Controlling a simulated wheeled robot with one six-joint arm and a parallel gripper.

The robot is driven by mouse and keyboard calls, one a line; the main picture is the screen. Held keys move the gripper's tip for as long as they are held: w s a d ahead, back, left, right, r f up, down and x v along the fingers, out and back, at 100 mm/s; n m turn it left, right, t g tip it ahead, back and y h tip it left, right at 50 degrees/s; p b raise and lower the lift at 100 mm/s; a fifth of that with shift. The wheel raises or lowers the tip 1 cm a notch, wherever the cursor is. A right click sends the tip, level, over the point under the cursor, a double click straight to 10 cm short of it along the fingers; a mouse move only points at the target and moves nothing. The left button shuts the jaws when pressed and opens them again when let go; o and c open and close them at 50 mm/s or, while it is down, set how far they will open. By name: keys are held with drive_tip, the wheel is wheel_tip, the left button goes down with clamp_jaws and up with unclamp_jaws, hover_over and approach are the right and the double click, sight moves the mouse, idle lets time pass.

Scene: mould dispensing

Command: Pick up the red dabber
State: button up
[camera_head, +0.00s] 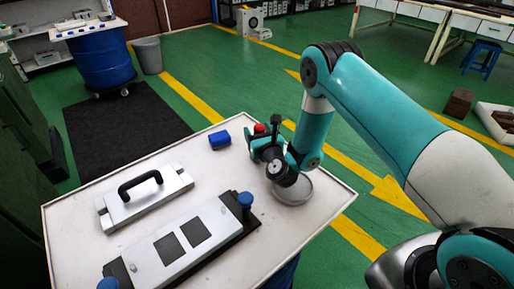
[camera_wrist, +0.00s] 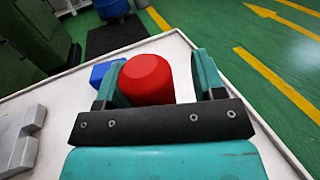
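The red dabber (camera_wrist: 147,79) has a rounded red top and shows between the two teal fingers of my gripper (camera_wrist: 158,84) in the wrist view. The left finger is close against it, and whether they touch I cannot tell. A pale gap shows between it and the right finger, so the gripper is open around it. In the head view only a small red part of the dabber (camera_head: 260,128) shows behind my gripper (camera_head: 263,145), near the table's far right edge. The dabber's lower part is hidden.
A blue block (camera_head: 220,140) lies just left of the gripper. A clear round dish (camera_head: 291,189) sits under my wrist. A metal plate with a black handle (camera_head: 145,197) and a long mould with blue knobs (camera_head: 183,248) occupy the white table's (camera_head: 315,222) left and front.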

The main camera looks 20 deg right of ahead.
drive_tip(key=shift+a, duration=0.2)
drive_tip(key=c, duration=0.9)
